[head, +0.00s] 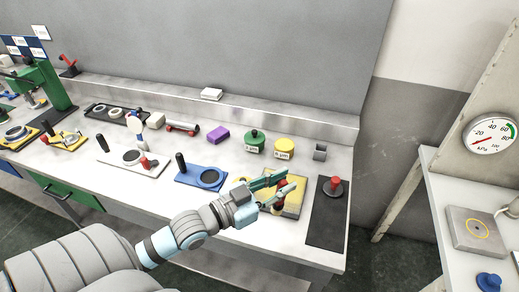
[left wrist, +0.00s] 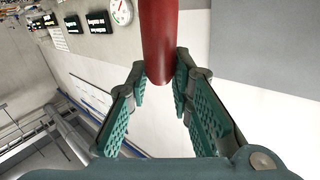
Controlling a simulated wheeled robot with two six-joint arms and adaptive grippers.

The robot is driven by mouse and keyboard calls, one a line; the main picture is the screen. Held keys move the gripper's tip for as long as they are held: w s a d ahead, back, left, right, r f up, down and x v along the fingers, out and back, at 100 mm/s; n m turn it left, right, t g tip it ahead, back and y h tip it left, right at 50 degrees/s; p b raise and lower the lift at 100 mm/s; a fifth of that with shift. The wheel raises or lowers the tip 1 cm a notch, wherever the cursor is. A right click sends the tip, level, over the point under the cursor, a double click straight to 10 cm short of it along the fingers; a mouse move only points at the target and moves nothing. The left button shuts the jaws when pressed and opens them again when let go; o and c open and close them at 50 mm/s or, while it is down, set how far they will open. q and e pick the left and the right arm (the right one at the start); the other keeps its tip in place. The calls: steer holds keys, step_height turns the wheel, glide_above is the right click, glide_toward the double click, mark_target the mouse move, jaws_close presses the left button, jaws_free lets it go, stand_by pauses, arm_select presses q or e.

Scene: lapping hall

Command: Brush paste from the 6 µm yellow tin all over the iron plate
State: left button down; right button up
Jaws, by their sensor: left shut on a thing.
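The yellow tin (head: 284,146) stands lidded-looking at the back right of the bench, with a white label too small to read surely. My left gripper (head: 286,186) is shut on a red handle (left wrist: 161,38), which looks like the brush; its red also shows between the fingers in the head view. The gripper is in front of the yellow tin, over a yellow tray (head: 293,209), and hides much of that tray. I cannot tell whether the brush's lower end touches it. A dark round plate (head: 209,177) lies in a blue tray (head: 184,178); I cannot tell which plate is iron. My right gripper is not in view.
A green tin (head: 255,140) stands left of the yellow one, and a purple block (head: 218,135) further left. A black mat (head: 327,223) with a red-knobbed piece (head: 333,187) lies at the right end. A white tray (head: 120,159) is left of the blue one.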

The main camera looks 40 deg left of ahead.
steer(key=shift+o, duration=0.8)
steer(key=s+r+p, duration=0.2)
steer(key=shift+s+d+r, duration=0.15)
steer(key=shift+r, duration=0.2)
arm_select(q)
steer(key=w+a+f+n+y+p, duration=0.1)
steer(key=w+a+f+y, duration=0.35)
steer(key=w+a, duration=0.45)
step_height(320, 180, down, 6)
steer(key=a+y+b, duration=0.1)
steer(key=b, duration=0.5)
steer(key=shift+f+b, duration=0.15)
steer(key=shift+b, duration=0.2)
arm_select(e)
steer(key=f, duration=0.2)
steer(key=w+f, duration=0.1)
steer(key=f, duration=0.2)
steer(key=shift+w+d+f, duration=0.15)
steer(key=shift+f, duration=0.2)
arm_select(q)
steer(key=shift+s, duration=0.15)
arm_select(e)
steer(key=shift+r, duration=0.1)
